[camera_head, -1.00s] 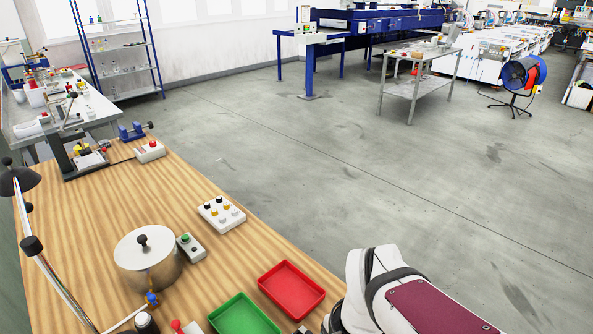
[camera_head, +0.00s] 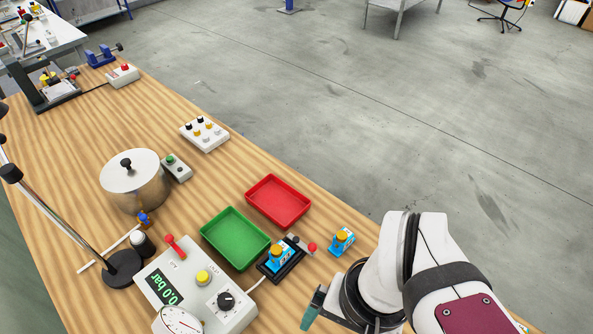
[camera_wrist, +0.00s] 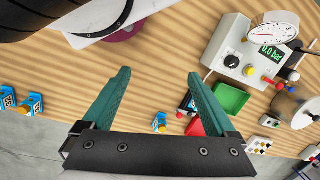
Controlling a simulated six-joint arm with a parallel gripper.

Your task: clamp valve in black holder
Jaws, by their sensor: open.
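The black holder (camera_head: 268,271) sits on the wooden bench beside the green tray in the head view. A blue valve with a yellow top (camera_head: 279,256) stands in it. A lever with a red knob (camera_head: 312,247) is at its right end; I cannot tell whether the clamp is closed. A second blue valve (camera_head: 342,241) stands on the bench to the right, apart from the holder. My gripper (camera_wrist: 158,75) is open, its teal fingers spread with nothing between them. One finger shows in the head view (camera_head: 314,307). The right finger partly hides the holder in the wrist view.
A green tray (camera_head: 212,238) and a red tray (camera_head: 250,198) lie behind the holder. A pressure tester (camera_head: 235,313) stands to the left, with a metal pot (camera_head: 155,195) farther back. More blue valves (camera_wrist: 32,104) stand at the left of the wrist view.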

